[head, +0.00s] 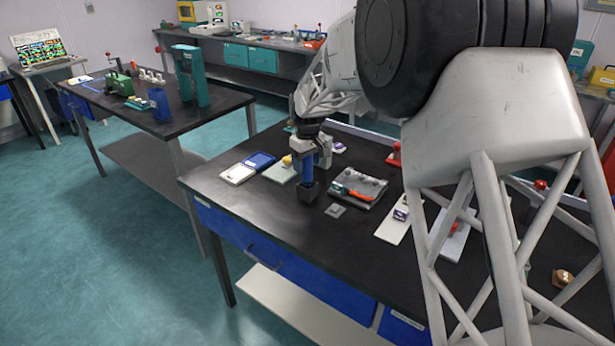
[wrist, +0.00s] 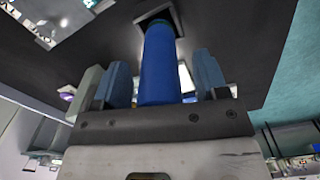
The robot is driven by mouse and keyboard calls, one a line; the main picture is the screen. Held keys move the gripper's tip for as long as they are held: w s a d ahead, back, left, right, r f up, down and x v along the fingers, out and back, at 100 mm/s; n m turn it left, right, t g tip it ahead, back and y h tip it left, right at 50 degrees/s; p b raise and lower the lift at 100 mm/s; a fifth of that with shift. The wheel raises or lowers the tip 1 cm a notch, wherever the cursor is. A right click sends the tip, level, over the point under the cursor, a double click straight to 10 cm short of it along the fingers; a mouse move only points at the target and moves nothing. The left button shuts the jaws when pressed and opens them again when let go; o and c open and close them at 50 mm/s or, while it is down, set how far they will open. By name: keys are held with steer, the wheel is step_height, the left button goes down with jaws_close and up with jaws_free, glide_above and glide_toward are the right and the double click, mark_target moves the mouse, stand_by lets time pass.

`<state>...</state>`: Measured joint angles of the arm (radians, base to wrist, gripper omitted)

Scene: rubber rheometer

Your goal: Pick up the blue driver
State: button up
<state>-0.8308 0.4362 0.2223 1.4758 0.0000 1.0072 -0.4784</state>
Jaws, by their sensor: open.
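The blue driver (head: 307,177) stands upright on the black bench, with its lower end in a dark square block (head: 308,194). In the wrist view its blue handle (wrist: 160,62) lies between the two fingers. My gripper (head: 309,155) is above the block, around the upper part of the driver. The blue-grey fingers (wrist: 163,80) are open, one on each side of the handle, with a visible gap at the right. The gap at the left looks narrow. The driver's top end is partly hidden by my gripper.
A grey tray (head: 373,186) with red and green tools lies right of the block. A small grey plate (head: 335,210) lies in front of it. A white-and-blue device (head: 238,174) and a pale board (head: 280,172) are left. The bench's front left is clear.

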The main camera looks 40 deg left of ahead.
steer(key=shift+r, duration=0.1)
steer(key=c, duration=1.1)
steer(key=shift+r, duration=0.15)
steer(key=shift+r, duration=4.85)
steer(key=shift+w, duration=0.1)
steer(key=w+d+r, duration=0.1)
steer(key=w+d, duration=0.6)
steer(key=w, duration=0.6)
steer(key=shift+w, duration=0.25)
steer(key=shift+d+r, duration=0.1)
